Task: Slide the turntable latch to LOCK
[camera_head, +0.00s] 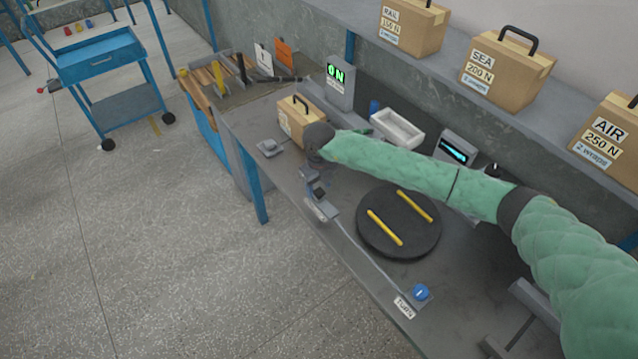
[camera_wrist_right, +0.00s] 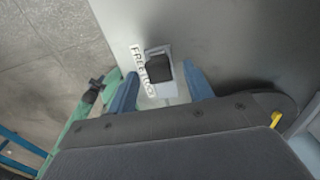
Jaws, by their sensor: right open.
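The turntable (camera_head: 372,237) is a black disc with two yellow strips, on the grey bench. Its latch shows in the right wrist view as a dark slider (camera_wrist_right: 159,69) on a light grey plate. A white label (camera_wrist_right: 141,70) beside it seems to read FREE at the top and LOCK at the bottom. The slider appears nearer the FREE end. My right gripper (camera_wrist_right: 161,80) is open, its blue fingers on either side of the plate; whether they touch the slider cannot be told. In the head view my right gripper (camera_head: 318,195) is at the bench's front edge. My left gripper is not seen.
A blue knob (camera_head: 420,292) with a TURN label is at the front edge. A cardboard box (camera_head: 296,122), a white tray (camera_head: 397,128) and a display reading 0 N (camera_head: 338,85) stand behind. My right arm passes above the turntable. Labelled boxes line the back shelf.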

